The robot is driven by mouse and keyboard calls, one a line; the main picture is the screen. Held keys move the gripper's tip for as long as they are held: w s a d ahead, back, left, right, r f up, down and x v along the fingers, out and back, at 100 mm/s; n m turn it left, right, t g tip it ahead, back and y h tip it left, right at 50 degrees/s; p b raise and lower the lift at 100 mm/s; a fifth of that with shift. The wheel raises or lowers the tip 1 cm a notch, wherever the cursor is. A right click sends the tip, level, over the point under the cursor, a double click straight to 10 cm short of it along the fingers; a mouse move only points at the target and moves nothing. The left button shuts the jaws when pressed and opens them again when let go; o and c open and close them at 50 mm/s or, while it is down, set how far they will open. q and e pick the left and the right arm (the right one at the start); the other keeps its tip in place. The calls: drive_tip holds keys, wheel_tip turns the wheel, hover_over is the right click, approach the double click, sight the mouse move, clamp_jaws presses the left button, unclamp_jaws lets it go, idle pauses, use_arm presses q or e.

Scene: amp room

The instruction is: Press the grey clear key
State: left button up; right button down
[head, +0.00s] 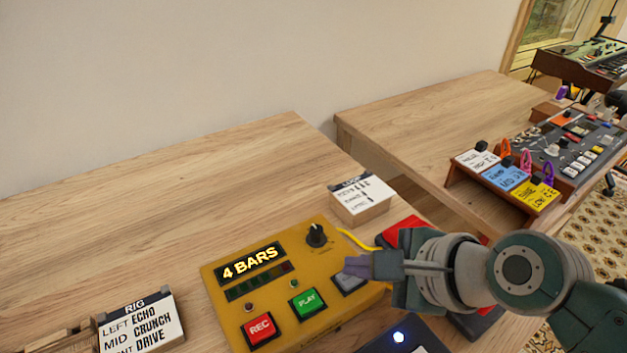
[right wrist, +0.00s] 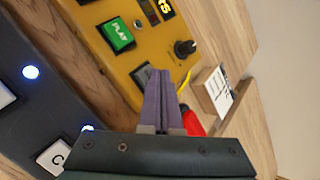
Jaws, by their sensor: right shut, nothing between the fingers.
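The grey key (head: 350,283) is on the right end of the yellow looper box (head: 222,290), beside the green PLAY key (head: 307,303) and the red REC key (head: 259,330). My right gripper (head: 352,266) is shut and empty, its purple fingertips over the grey key's far edge in the head view. In the right wrist view the fingertips (right wrist: 158,75) lie beside the grey key (right wrist: 141,75), partly covering it. I cannot tell whether they touch it. Any label on the key is unreadable. My left gripper is not in view.
The box has a black knob (head: 317,236) and a lit "4 BARS" display (head: 250,262). A label block (head: 360,200) stands behind it, and a RIG sign (head: 140,322) at front left. A red object (head: 402,228) is behind my gripper. The back left of the table is clear.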

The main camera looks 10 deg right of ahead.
sight(358, 281)
drive_tip(key=shift+f, duration=0.1)
idle(0.4)
drive_tip(key=shift+f+b, duration=0.35)
drive_tip(key=shift+f, duration=0.1)
idle(0.6)
drive_tip(key=shift+r+p, duration=1)
drive_tip(key=shift+p, duration=0.2)
wheel_tip(358, 281, up, 5)
drive_tip(key=p, duration=0.5)
drive_tip(key=shift+p, duration=0.3)
